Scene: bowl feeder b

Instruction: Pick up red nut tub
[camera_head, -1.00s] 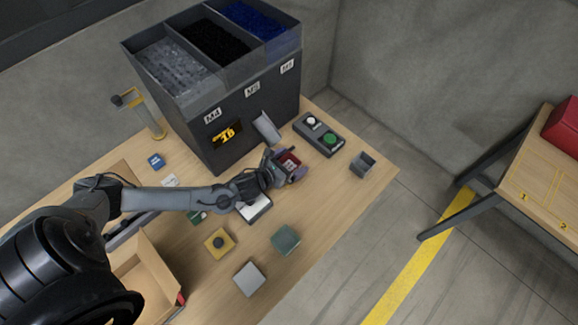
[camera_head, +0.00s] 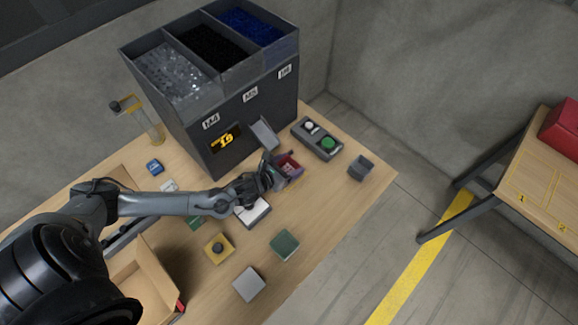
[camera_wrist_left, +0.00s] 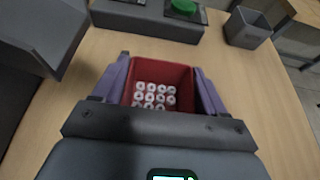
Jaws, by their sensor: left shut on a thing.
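The red nut tub (camera_wrist_left: 160,76) sits between the two fingers of my left gripper (camera_wrist_left: 160,95) in the left wrist view, one finger against each side. Several pale round nuts lie on its floor. In the head view the tub (camera_head: 291,165) shows at the end of my left arm, just in front of the feeder's grey chute. My left gripper (camera_head: 282,172) is shut on the tub. Whether the tub touches the table cannot be told. My right gripper is not in view.
A dark feeder (camera_head: 245,115) with several filled bins stands behind, its chute (camera_head: 264,133) close by. A button box (camera_head: 317,138) and an empty grey tub (camera_head: 361,167) stand to the right. A white-topped block (camera_head: 253,212), a green block (camera_head: 284,243) and a yellow block (camera_head: 218,248) lie in front.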

